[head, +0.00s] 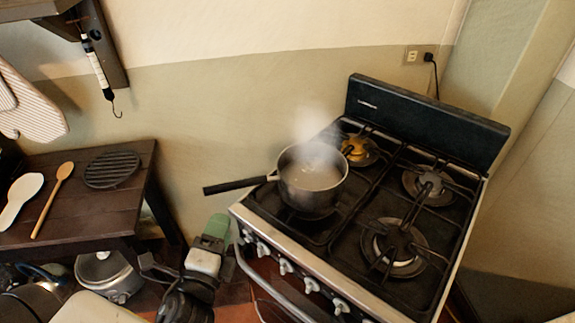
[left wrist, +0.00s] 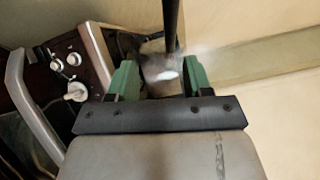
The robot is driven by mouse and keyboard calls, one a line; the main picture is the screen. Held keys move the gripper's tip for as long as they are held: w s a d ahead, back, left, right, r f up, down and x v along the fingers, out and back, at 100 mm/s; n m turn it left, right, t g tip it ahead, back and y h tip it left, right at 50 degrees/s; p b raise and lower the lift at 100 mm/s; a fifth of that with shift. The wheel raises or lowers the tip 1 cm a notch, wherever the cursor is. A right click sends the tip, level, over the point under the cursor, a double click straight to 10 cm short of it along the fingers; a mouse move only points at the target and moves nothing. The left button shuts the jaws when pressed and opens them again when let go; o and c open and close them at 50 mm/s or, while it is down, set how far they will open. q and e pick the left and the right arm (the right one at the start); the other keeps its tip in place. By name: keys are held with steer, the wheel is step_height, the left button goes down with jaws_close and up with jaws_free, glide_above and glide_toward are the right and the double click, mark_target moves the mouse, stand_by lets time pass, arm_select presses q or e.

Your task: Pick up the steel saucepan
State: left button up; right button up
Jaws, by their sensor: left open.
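The steel saucepan (head: 312,180) stands upright on the front left burner of the stove, with pale liquid in it and steam rising. Its black handle (head: 235,186) sticks out to the left past the stove's edge. My left gripper (head: 214,228), with green fingers, is open and empty. In the head view it is just below the handle, apart from it. In the left wrist view the two fingers (left wrist: 160,78) are spread, and a dark bar that looks like the handle (left wrist: 171,25) runs above the gap between them. My right gripper is not in view.
The stove (head: 335,235) has a raised back panel and front knobs (head: 285,267). A dark wooden table (head: 105,213) on the left holds a wooden spoon (head: 52,200), a white spoon rest (head: 18,202) and a round black trivet (head: 111,169). Pots (head: 108,276) stand below it.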

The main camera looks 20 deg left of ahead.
mark_target(234, 189)
arm_select(q)
steer(key=w+r, duration=0.1)
steer(key=w+a+p, duration=0.1)
steer(key=w+r+p, duration=0.1)
steer(key=w, duration=0.1)
steer(key=shift+w+a+r, duration=0.1)
steer(key=shift+a+r, duration=0.1)
steer(key=shift+r, duration=0.15)
steer(key=shift+w+f+p, duration=0.1)
steer(key=shift+w+p, duration=0.25)
steer(key=shift+w, duration=0.3)
steer(key=w, duration=0.1)
steer(key=w+p, duration=0.1)
steer(key=w, duration=0.2)
steer(key=shift+w+a+p, duration=0.2)
steer(key=shift+a+p, duration=0.1)
steer(key=shift+a, duration=0.1)
steer(key=shift+w+f, duration=0.15)
steer(key=shift+c, duration=0.8)
jaws_close()
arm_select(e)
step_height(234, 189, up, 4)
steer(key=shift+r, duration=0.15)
